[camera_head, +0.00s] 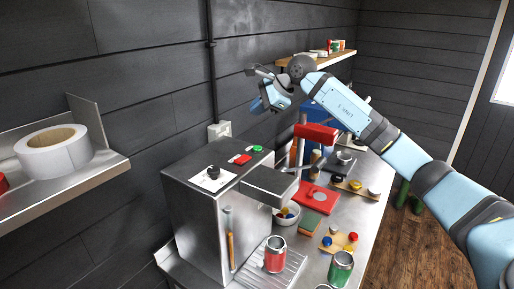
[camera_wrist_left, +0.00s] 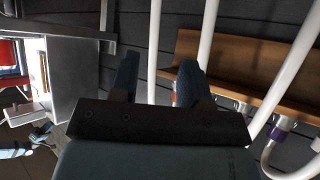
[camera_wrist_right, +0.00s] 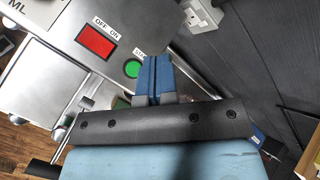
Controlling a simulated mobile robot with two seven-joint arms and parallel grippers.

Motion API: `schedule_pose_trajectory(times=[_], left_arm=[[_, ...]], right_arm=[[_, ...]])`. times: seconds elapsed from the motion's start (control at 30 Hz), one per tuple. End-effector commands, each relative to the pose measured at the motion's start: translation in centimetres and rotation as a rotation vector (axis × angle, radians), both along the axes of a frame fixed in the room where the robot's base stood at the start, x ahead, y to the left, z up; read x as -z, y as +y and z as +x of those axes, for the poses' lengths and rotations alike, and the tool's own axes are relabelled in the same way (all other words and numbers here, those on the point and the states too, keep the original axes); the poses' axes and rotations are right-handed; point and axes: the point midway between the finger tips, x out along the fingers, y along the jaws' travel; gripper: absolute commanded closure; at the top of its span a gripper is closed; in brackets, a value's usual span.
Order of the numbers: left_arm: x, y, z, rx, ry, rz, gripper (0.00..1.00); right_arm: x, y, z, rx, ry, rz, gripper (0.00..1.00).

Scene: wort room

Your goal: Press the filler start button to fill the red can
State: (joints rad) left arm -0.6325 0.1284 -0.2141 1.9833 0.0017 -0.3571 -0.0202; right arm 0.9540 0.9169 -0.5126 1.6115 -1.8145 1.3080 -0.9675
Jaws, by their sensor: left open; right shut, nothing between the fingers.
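The filler (camera_head: 195,215) is a grey metal box on the bench, with a green start button (camera_head: 258,148) and a red switch (camera_head: 242,159) on top. The red can (camera_head: 275,254) stands upright on the drip tray in front of it. My right gripper (camera_head: 256,107) is shut and empty, raised above and behind the filler. In the right wrist view its blue fingertips (camera_wrist_right: 158,62) appear right beside the green button (camera_wrist_right: 132,68) and partly cover its label; contact does not show. My left gripper (camera_wrist_left: 157,78) is open and empty, outside the head view.
A green can (camera_head: 341,268) stands right of the drip tray (camera_head: 262,275). A red lever press (camera_head: 315,133) and a bowl (camera_head: 287,214) are beyond the filler. A shelf (camera_head: 75,190) with a tape roll is at left. White pipes (camera_wrist_left: 205,35) are close to my left gripper.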

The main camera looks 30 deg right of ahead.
Motion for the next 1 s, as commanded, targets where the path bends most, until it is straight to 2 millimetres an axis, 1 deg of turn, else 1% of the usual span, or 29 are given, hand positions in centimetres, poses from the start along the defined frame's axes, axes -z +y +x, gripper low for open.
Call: schedule_pose_trajectory(times=[0.17,0.27,0.5,0.7,0.83,1.0], left_arm=[[0.6,0.0,0.1,0.001,0.0,-0.001,0.57],[1.1,-0.1,0.3,0.002,-0.002,-0.002,0.57],[2.6,-0.3,0.9,0.008,-0.009,-0.004,0.57],[4.3,-0.7,0.8,0.016,-0.003,-0.009,0.57],[4.7,-1.1,0.6,0.023,0.0,-0.013,0.57],[4.5,-1.2,0.6,0.024,-0.002,-0.015,0.57]], right_arm=[[1.0,0.0,0.0,-0.001,0.001,0.001,1.0],[2.0,0.0,0.0,-0.001,0.001,0.0,1.0],[5.4,0.1,0.0,-0.002,0.001,0.002,1.0],[8.0,0.0,0.0,-0.001,0.001,0.001,1.0],[8.7,0.0,0.0,-0.001,-0.001,0.002,1.0],[8.8,0.1,0.0,-0.001,-0.001,0.002,1.0]])
